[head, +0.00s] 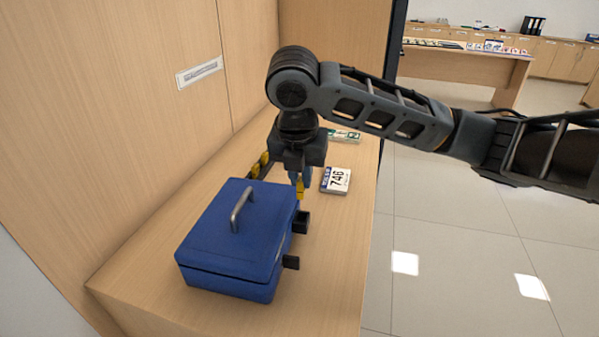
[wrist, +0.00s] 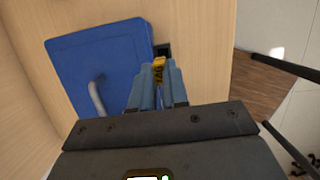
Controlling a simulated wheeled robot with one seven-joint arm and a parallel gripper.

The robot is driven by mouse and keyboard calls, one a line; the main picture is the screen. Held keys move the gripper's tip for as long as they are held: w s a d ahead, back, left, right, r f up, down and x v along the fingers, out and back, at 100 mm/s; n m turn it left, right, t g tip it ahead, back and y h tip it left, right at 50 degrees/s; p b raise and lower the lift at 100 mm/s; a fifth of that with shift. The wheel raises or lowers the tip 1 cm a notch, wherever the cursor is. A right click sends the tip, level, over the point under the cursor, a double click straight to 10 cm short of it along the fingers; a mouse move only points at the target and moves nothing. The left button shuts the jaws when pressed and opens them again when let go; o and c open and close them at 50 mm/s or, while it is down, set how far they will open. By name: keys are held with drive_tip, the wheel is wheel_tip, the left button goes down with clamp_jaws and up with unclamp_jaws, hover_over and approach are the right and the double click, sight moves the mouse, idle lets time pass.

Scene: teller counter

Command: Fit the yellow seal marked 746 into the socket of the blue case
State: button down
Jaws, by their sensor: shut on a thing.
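The blue case (head: 222,232) stands shut on the counter, handle on its lid; it fills the left of the wrist view (wrist: 98,60). My gripper (head: 299,186) points down just beyond the farther fitting, shut on a yellow seal (head: 300,190). In the wrist view the seal (wrist: 159,69) sits between the blue fingertips, with dark marks too small to read surely. The dark fitting (wrist: 163,49) shows just beyond it, apparently close; contact is unclear.
A card or block marked 746 (head: 336,180) lies right of my gripper. More yellow pieces (head: 260,165) stand in a dark holder behind the case. A green and white item (head: 343,135) lies farther back. The counter's right edge is near; its front right is clear.

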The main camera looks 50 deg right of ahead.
sight(301, 197)
drive_tip(key=shift+f+b, duration=1.75)
drive_tip(key=shift+f, duration=0.65)
